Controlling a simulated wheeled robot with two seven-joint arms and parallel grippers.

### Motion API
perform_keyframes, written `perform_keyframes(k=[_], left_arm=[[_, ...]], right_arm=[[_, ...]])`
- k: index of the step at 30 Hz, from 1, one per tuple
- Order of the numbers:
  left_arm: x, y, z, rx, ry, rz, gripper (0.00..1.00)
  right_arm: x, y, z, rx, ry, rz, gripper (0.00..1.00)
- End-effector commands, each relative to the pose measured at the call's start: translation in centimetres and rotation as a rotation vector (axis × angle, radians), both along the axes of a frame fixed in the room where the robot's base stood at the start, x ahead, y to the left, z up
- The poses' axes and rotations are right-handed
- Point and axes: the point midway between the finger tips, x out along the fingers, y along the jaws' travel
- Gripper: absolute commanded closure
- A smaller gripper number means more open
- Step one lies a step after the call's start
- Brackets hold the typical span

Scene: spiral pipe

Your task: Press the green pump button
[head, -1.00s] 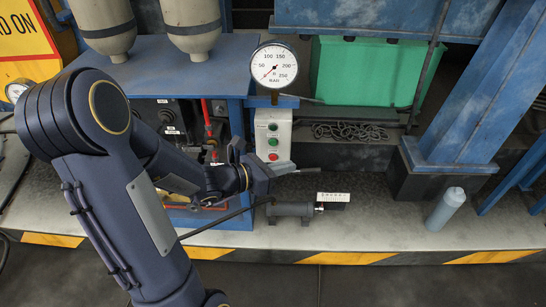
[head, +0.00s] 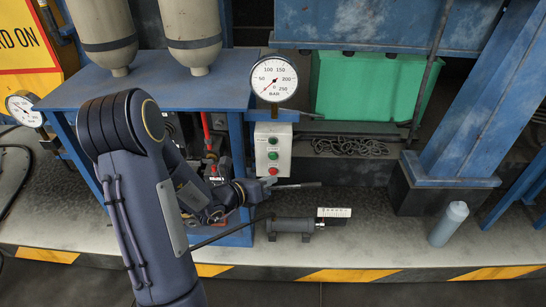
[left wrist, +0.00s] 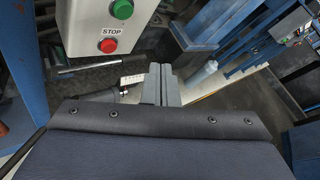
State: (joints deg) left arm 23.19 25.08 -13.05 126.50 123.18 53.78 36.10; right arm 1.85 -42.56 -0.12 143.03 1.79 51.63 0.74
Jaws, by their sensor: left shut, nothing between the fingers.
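A pale control box (head: 261,163) stands below the round gauge in the head view. It has two green buttons, an upper one (head: 273,141) and a lower one (head: 273,155), above a red button (head: 273,168). The small labels are unreadable in the head view, so I cannot tell which green one is the pump button. In the left wrist view, a green button (left wrist: 122,9) shows above a red button (left wrist: 108,46) marked STOP. My left gripper (head: 268,184) is shut and empty, just below the box. Its closed fingers (left wrist: 160,72) point ahead, apart from the buttons.
A pressure gauge (head: 274,78) is above the box. A grey cylinder (head: 291,226) with a lever lies on the platform below. A blue bottle (head: 449,224) stands right, near the blue pillar (head: 462,120). A green bin (head: 365,88) is behind. The platform between is mostly clear.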

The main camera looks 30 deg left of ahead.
Motion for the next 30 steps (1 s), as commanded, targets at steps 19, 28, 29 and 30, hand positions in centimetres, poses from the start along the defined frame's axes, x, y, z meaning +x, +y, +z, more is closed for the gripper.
perform_keyframes(k=[19,28,29,30], left_arm=[[5.6,2.9,0.0,0.000,0.000,0.000,1.00],[5.6,2.9,0.0,0.000,0.000,0.000,1.00],[5.6,2.9,0.0,0.000,0.000,0.000,1.00],[5.6,2.9,0.0,0.000,0.000,0.000,1.00]], right_arm=[[0.0,0.0,1.1,0.000,0.000,0.000,0.64],[0.0,0.0,1.1,0.000,0.000,0.000,0.64],[0.0,0.0,1.1,0.000,0.000,0.000,0.64],[0.0,0.0,1.1,0.000,0.000,0.000,0.64]])
